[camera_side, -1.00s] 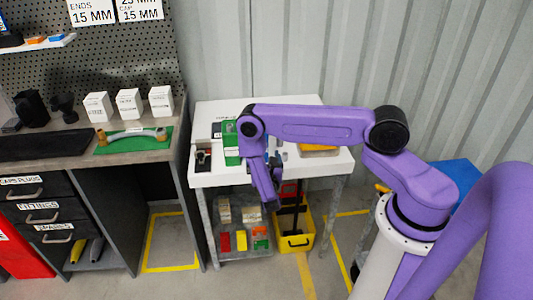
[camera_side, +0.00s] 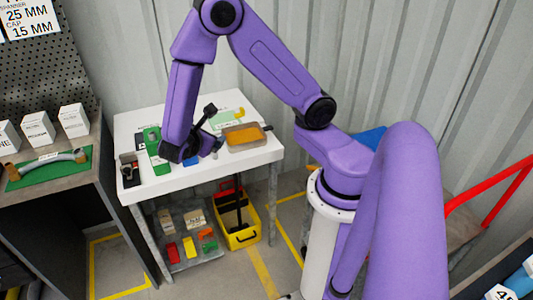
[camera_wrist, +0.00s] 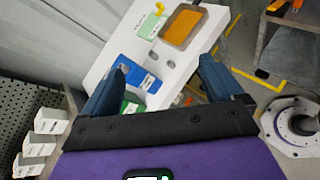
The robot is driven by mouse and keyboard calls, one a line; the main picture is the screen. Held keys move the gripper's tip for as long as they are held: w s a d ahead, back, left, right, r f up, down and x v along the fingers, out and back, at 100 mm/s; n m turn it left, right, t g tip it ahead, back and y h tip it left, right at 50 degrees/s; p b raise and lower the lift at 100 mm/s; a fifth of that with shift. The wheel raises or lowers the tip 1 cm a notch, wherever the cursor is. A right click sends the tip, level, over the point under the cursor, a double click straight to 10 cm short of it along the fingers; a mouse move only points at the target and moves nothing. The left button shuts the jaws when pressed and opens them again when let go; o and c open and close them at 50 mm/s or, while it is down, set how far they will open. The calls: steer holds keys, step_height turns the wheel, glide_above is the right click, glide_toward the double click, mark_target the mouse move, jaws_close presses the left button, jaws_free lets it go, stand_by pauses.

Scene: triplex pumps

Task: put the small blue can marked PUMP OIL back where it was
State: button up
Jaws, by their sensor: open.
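I cannot make out a can marked PUMP OIL for certain in either view. A flat-looking blue item with a white label (camera_wrist: 136,74) lies on the white table (camera_wrist: 112,38); its print is too small to read. A bit of blue also shows beside my wrist in the side view (camera_side: 192,160). My gripper (camera_wrist: 162,67) is open, its two dark blue fingers wide apart with nothing between them. In the side view my gripper (camera_side: 213,128) is over the middle of the table. My wrist hides part of the tabletop there.
A tray with an orange-brown inside (camera_side: 246,136) lies at the table's right. A green mat (camera_side: 153,143) and a dark box (camera_side: 129,171) are at its left. A yellow bin (camera_side: 242,235) and small coloured boxes are below. A workbench (camera_side: 50,200) stands at left.

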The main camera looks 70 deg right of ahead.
steer(key=s+a+r+m+g+y, duration=0.1)
steer(key=s+a+r+y, duration=0.1)
steer(key=s, duration=0.5)
steer(key=s+a+r+m+g+y, duration=0.1)
steer(key=s+a+r+y, duration=0.1)
steer(key=s+a+y, duration=0.2)
steer(key=s+a+r+m+g+y, duration=0.1)
steer(key=s+a+r+y, duration=0.1)
steer(key=s+y, duration=0.4)
steer(key=s+a, duration=0.1)
steer(key=s, duration=0.3)
steer(key=shift+s+a+r+y, duration=0.15)
steer(key=shift+a+r+y, duration=0.15)
steer(key=shift+a+y, duration=0.1)
